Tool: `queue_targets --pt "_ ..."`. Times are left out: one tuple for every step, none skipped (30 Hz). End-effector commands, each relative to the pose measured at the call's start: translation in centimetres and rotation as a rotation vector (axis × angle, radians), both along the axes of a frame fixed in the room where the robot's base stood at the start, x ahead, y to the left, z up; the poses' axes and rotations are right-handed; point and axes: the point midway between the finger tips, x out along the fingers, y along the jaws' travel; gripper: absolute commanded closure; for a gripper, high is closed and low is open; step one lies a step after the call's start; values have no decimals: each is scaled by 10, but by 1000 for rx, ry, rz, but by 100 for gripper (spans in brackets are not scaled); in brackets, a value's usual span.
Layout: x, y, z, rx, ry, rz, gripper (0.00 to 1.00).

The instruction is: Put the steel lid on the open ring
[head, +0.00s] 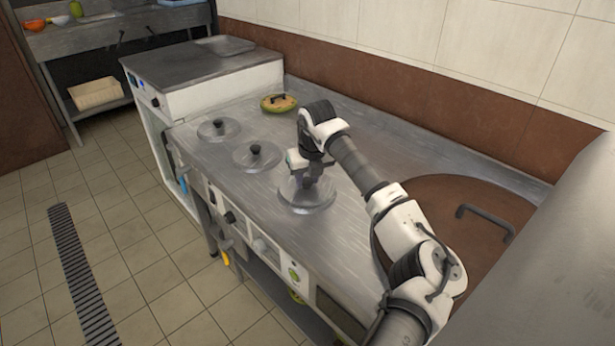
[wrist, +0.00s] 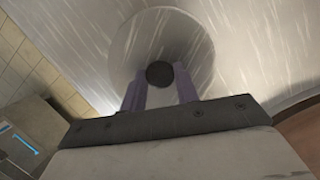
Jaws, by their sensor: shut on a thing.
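A round steel lid (head: 306,203) with a dark knob is under my gripper (head: 308,178), at the near end of a row of three on the steel counter. My gripper is shut on its knob. In the wrist view the black knob (wrist: 160,73) sits between the two purplish fingers of my gripper (wrist: 160,88), with the pale lid disc (wrist: 150,35) beyond. The lid looks level; I cannot tell whether it touches the counter or hangs just above it. No open ring is clearly visible; my arm and the lid hide part of the counter.
Two more steel lids with dark knobs, the middle one (head: 250,163) and far one (head: 210,135), lie in the row. A large brown round cover (head: 450,195) lies right, partly behind my arm. A wall (head: 400,95) bounds the back.

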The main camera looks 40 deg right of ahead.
Motion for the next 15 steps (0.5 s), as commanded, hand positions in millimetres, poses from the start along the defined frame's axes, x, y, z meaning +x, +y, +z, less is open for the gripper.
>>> queue_targets --pt "0 0 -2 0 0 0 95" --pt "0 0 -2 0 -1 0 95" --pt "0 0 -3 0 -1 0 95" --pt "0 0 -4 0 -1 0 95" --pt "0 0 -4 0 -1 0 95" --pt "0 0 -5 0 -1 0 95" --pt "0 0 -6 0 -1 0 95" --pt "0 0 -6 0 -1 0 95" --pt "0 0 -5 0 -1 0 66" --pt "0 0 -5 0 -1 0 62" --pt "0 0 -5 0 -1 0 61" --pt "0 0 -5 0 0 0 61" --pt "0 0 -5 0 0 0 61" --pt "0 0 -5 0 0 0 61" --pt "0 0 -5 0 0 0 61"
